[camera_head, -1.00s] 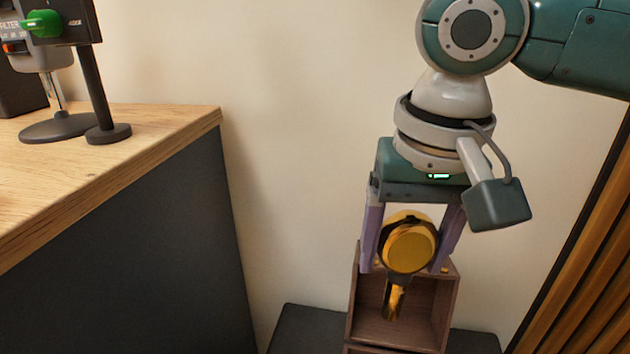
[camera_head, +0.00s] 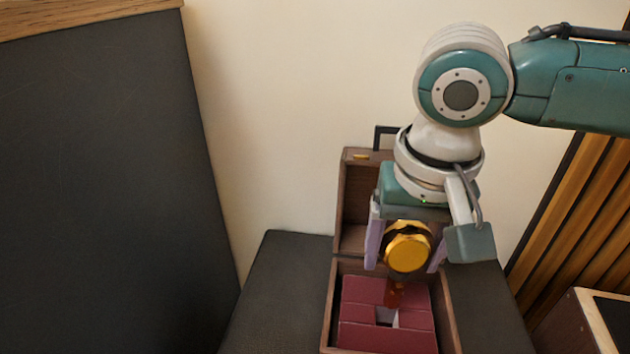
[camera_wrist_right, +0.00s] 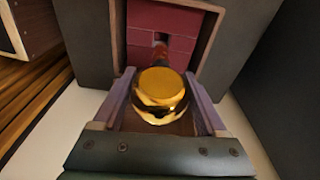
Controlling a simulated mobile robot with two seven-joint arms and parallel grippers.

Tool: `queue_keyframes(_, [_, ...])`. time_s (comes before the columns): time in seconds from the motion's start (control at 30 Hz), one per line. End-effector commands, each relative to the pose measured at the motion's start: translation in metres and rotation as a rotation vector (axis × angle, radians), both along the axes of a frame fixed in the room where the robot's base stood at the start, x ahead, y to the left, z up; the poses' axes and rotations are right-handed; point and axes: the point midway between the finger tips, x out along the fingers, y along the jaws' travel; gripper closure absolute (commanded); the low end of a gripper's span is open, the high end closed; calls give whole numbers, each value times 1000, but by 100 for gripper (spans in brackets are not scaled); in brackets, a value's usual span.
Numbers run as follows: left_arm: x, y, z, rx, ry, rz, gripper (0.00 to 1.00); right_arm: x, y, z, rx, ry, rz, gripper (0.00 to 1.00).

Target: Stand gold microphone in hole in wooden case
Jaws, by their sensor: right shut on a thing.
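The gold microphone (camera_head: 408,252) is upright between the fingers of my right gripper (camera_head: 406,262), which is shut on it. Its lower end points down toward the red lining of the open wooden case (camera_head: 328,309). A small square hole (camera_head: 385,316) shows in the red lining, just below and slightly left of the microphone's lower end. I cannot tell how far above the lining the tip is. In the right wrist view the microphone's gold head (camera_wrist_right: 160,92) fills the space between the fingers, with the case (camera_wrist_right: 118,35) beyond. My left gripper is not in view.
The case's raised lid (camera_head: 354,200) stands behind the gripper. The case rests on a dark surface (camera_head: 272,290). A dark-sided wooden-topped desk (camera_head: 100,180) is on the left; wooden slats (camera_head: 572,205) and a wood-edged box (camera_head: 575,318) are on the right.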

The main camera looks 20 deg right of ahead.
Motion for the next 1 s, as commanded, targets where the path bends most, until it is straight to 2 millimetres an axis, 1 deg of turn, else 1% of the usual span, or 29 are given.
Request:
queue_keyframes(0.03, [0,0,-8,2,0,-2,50,1,0,-6,0,-2,0,100])
queue_keyframes(0.47, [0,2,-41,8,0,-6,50,1,0,-25,-1,-3,0,100])
queue_keyframes(0.53, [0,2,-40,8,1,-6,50,0,0,-28,1,-1,-1,100])
queue_keyframes(1.0, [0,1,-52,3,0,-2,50,0,1,-64,1,-1,-1,100])
